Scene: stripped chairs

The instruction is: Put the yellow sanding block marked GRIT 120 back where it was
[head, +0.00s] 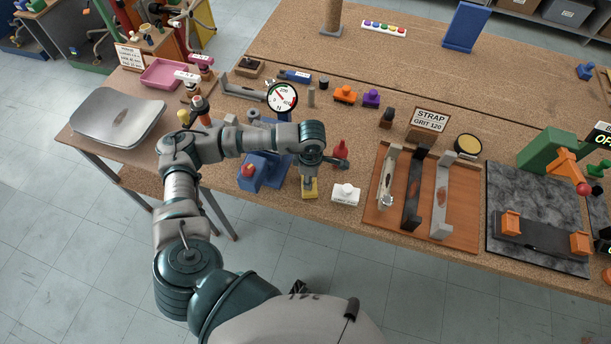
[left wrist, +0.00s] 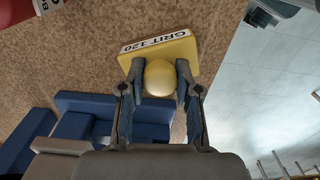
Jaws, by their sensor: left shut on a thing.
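My left gripper (head: 309,176) points down over the block. Its two fingers (left wrist: 161,82) are closed on either side of the knob. I cannot tell whether the block's underside touches the bench. My right gripper is not in view.
A blue fixture (head: 258,175) with a red knob stands close to the left. A red object (head: 341,150) is just behind. Bare bench (head: 380,65) lies farther back.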

